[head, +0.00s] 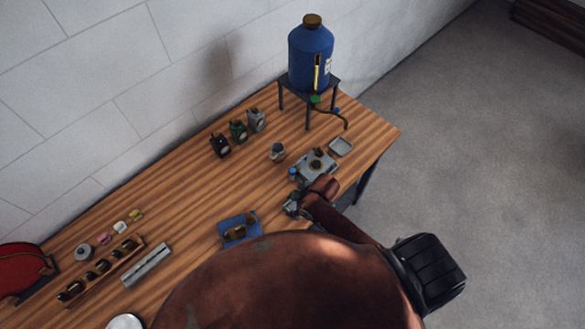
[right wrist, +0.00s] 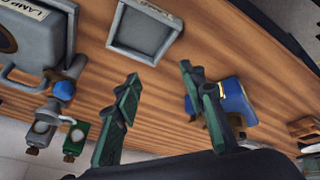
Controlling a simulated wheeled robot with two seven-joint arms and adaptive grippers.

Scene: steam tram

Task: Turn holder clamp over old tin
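A grey block with a dark round brass-edged centre (head: 315,164) and a blue knob stands near the right end of the table; I take it for the holder. It shows at the upper left of the right wrist view (right wrist: 42,32), with a label partly reading "LAMP O". A shallow square grey tin (head: 341,146) lies beside it, and at the top of the wrist view (right wrist: 143,28). I cannot make out which part is the clamp. My right gripper (head: 291,208) is above the table in front of the block. Its fingers are open, with bare wood between them (right wrist: 158,100). My left gripper is out of view.
A blue tray (head: 228,225) with brass pieces lies to the left of my right gripper. A blue tank (head: 310,58) stands on a dark stand at the back. Several small bottles (head: 238,130) line the wall side. A wooden rack (head: 100,272) is at left.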

